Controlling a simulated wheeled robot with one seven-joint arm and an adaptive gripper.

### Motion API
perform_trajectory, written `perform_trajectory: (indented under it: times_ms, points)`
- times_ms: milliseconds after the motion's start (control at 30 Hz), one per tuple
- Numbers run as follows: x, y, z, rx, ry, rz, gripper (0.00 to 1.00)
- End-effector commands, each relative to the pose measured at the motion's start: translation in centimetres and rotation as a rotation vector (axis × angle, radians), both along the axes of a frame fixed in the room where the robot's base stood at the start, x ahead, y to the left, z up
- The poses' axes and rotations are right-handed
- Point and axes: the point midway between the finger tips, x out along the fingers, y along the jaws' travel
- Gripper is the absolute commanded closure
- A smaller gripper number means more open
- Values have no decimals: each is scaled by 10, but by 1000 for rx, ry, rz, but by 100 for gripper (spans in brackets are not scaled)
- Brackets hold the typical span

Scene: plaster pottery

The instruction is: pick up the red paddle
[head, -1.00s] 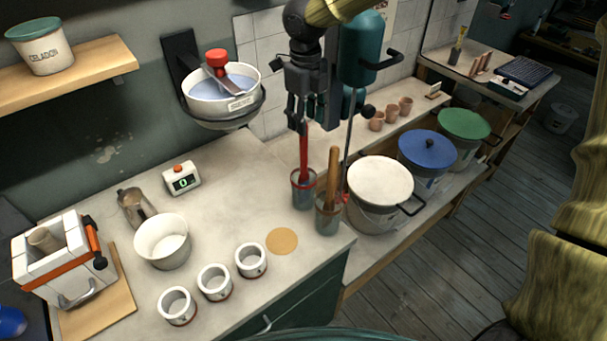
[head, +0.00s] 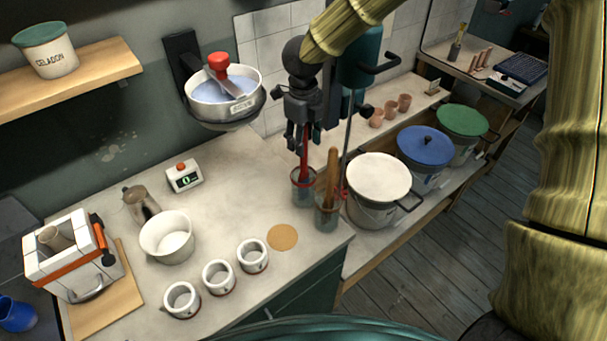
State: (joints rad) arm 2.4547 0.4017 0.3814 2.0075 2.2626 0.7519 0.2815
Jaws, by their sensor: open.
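The red paddle (head: 304,168) stands upright in a glass jar (head: 304,190) near the counter's right side. Its top is hidden by my gripper. My gripper (head: 300,145) points down over the paddle, with its fingers open around or just in front of the upper handle; I cannot tell whether they touch it. A second jar (head: 327,216) just in front and to the right holds a wooden-handled tool (head: 332,172).
A teal mixer (head: 363,50) and a white-lidded bucket (head: 379,178) stand close to the right. A wall-mounted basin (head: 222,108) hangs at the back left. Several white cups (head: 253,255), a white bowl (head: 167,240) and a timer (head: 184,177) occupy the counter's left.

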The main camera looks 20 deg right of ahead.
Motion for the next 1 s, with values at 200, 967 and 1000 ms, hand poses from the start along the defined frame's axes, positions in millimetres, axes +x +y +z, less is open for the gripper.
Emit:
perform_trajectory:
  times_ms: [200,967,1000]
  points:
    - [0,0,0,0,0,0,90]
    - [1,0,48,3,-5,-1,100]
    - [1,0,57,2,-4,-2,100]
